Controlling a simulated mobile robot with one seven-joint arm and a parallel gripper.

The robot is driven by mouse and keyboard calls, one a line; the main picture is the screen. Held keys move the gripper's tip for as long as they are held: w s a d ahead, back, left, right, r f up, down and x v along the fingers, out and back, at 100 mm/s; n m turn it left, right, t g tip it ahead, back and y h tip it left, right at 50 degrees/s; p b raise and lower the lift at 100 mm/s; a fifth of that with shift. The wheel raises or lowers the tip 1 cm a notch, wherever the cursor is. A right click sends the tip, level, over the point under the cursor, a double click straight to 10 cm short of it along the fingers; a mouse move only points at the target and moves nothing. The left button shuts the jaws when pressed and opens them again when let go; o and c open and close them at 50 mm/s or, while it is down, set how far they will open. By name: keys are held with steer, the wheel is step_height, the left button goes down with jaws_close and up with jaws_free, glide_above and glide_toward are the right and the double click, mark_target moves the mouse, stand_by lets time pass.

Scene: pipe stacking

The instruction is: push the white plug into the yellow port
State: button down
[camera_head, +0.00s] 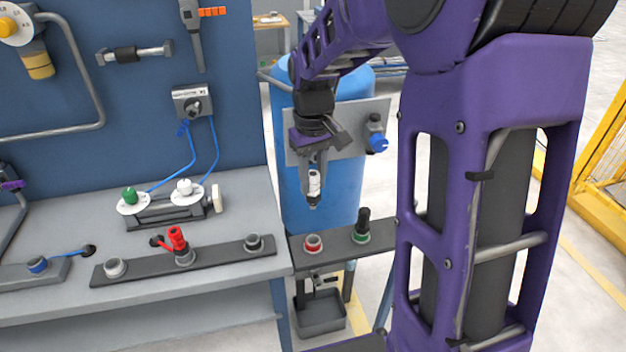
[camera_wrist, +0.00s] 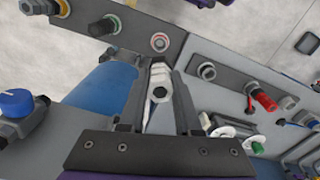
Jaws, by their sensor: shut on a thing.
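My gripper (camera_head: 314,178) is shut on the white plug (camera_head: 314,186), which hangs upright with a dark tip below the fingers. In the wrist view the plug (camera_wrist: 160,78) shows between the two fingers of my gripper (camera_wrist: 160,95). It is in the air in front of the blue tank, above the small dark shelf with ports. The port with a yellow ring (camera_wrist: 62,7) is at the top left of the wrist view, partly cut off by the frame edge. In the head view I cannot see it; my arm covers that part.
On the shelf are a red-ringed port (camera_head: 313,243) and a black plug (camera_head: 362,222) in a green-ringed port. A blue-knobbed valve (camera_head: 376,140) stands near the tank (camera_head: 292,205). The workbench (camera_head: 245,190) at left holds a strip with a red plug (camera_head: 178,240).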

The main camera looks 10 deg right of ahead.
steer(key=shift+r+p, duration=1.6)
steer(key=shift+r, duration=0.7)
steer(key=shift+f, duration=0.1)
